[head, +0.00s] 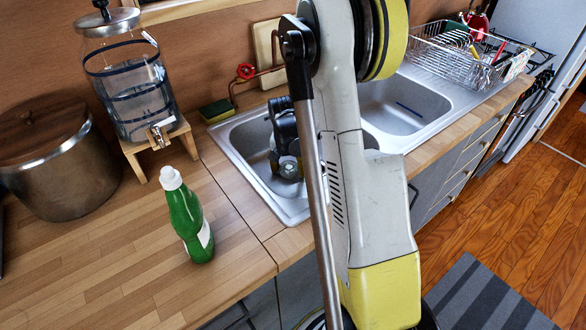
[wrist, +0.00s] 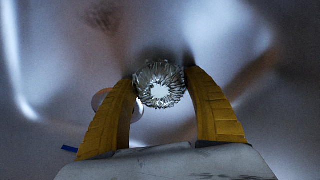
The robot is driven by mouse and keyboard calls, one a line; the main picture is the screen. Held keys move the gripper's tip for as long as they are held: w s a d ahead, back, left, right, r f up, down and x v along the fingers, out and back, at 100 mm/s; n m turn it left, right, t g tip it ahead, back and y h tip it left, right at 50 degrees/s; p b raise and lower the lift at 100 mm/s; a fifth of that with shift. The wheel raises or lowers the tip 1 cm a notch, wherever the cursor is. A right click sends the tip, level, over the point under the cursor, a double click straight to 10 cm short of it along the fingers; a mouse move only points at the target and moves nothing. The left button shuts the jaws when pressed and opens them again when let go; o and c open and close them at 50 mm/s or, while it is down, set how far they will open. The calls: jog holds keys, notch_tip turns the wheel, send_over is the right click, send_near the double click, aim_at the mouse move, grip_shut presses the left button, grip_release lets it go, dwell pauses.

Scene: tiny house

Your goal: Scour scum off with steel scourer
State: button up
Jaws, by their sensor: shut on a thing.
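The steel scourer (wrist: 160,84) is a silvery ball of curled metal between the yellow fingers of my gripper (wrist: 161,78) in the wrist view. My gripper is shut on it. In the head view my gripper (head: 288,168) is down inside the left sink basin (head: 247,140), partly hidden by my arm. A brownish smudge, perhaps scum, (wrist: 103,17) shows on the basin surface at the upper left of the wrist view, apart from the scourer. A fainter brownish patch (wrist: 228,35) lies at the upper right. I cannot tell whether the scourer touches the basin.
A green bottle (head: 188,215) stands on the wooden counter left of the sink. A glass dispenser (head: 130,85), a large pot (head: 60,165) and a sponge (head: 215,111) are nearby. The right basin (head: 395,105) looks mostly empty. A dish rack (head: 465,58) stands beyond it.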

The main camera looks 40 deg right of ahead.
aim_at(297, 197)
jog(key=shift+a, duration=0.65)
jog(key=shift+s+a+f, duration=0.1)
jog(key=shift+s, duration=1.75)
jog(key=shift+s+a, duration=0.1)
jog(key=shift+s, duration=1.75)
jog(key=shift+s, duration=1)
jog(key=shift+w+a, duration=0.1)
jog(key=shift+a, duration=1.4)
jog(key=shift+w+d+r+p, duration=0.25)
jog(key=shift+w+d+r, duration=0.1)
jog(key=shift+w+d, duration=0.3)
jog(key=shift+w+d+r+p, duration=0.3)
jog(key=shift+w+d+r, duration=0.1)
jog(key=shift+w, duration=0.5)
jog(key=shift+w+d+r+p, duration=0.25)
jog(key=shift+w+d+r, duration=0.1)
jog(key=shift+w+d, duration=0.3)
jog(key=shift+c, duration=0.4)
notch_tip(297, 197, up, 18)
jog(key=p, duration=1.2)
jog(key=shift+a+p, duration=0.15)
jog(key=shift+p, duration=0.15)
